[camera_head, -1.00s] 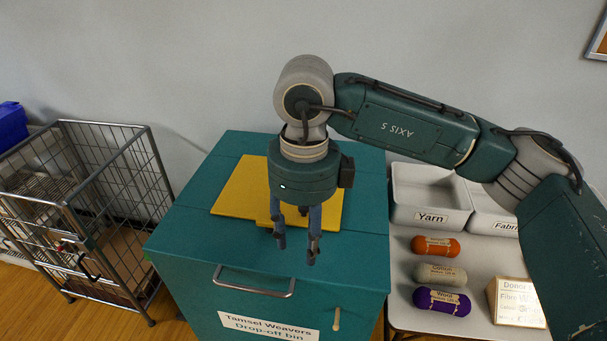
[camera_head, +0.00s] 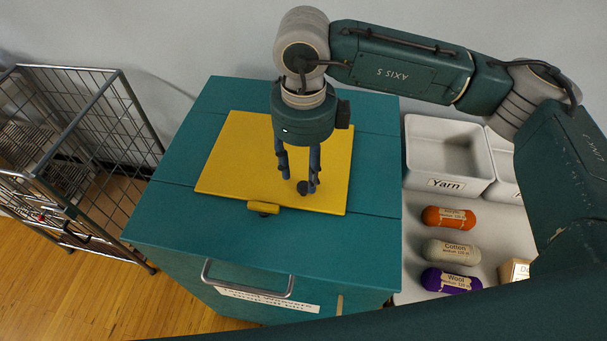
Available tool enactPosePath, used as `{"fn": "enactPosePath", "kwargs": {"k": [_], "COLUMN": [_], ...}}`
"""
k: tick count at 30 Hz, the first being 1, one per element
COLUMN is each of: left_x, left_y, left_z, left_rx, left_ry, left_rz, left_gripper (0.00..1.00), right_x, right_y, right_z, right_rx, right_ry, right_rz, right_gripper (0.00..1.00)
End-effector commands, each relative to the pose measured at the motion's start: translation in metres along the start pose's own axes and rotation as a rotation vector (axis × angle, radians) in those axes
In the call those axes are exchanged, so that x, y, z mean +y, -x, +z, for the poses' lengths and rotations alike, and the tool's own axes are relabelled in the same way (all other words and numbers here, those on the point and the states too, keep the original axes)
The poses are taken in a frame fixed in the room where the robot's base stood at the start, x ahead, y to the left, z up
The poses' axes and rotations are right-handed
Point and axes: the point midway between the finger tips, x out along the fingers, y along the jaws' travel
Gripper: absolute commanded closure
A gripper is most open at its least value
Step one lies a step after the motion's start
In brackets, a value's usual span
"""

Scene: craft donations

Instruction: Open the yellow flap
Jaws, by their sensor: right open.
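The yellow flap (camera_head: 225,165) lies flat and closed on top of the teal drop-off bin (camera_head: 165,225). A small yellow handle (camera_head: 263,207) sits at its front edge. My right gripper (camera_head: 294,183) points down over the flap, open and empty, with its fingers behind and to the right of the handle. I cannot tell whether the fingertips touch the flap. My left gripper is not in view.
A metal bar handle (camera_head: 248,284) is on the bin's front. A wire cage cart (camera_head: 75,150) stands at the left. At the right, a table holds a Yarn tray (camera_head: 440,150) and orange (camera_head: 448,217), grey (camera_head: 451,252) and purple (camera_head: 450,281) yarn skeins.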

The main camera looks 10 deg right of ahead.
Motion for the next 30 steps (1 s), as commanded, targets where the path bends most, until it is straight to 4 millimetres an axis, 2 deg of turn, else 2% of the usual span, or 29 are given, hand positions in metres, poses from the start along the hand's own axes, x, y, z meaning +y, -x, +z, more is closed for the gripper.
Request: {"fn": "enactPosePath", "kwargs": {"k": [6, 10, 19, 20, 26, 30], "left_x": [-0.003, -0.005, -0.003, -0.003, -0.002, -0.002], "left_y": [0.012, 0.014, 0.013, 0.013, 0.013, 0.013], "left_z": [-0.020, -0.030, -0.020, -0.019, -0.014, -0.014], "left_rx": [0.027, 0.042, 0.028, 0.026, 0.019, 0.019], "left_ry": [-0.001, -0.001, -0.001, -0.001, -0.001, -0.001], "left_rz": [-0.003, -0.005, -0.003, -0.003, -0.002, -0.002], "left_gripper": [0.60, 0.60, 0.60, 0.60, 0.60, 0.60], "right_x": [0.000, 0.000, 0.000, -0.001, 0.000, -0.001], "right_y": [-0.033, -0.043, -0.047, -0.047, -0.046, -0.046], "right_z": [0.000, 0.000, 0.000, 0.000, 0.000, 0.000], "right_rx": [0.001, 0.001, -0.001, -0.001, -0.001, -0.001], "right_ry": [-0.001, 0.000, 0.000, 0.000, 0.000, 0.000], "right_rz": [0.001, 0.000, 0.000, 0.000, 0.000, -0.001], "right_gripper": [0.58, 0.58, 0.58, 0.60, 1.00, 1.00]}}
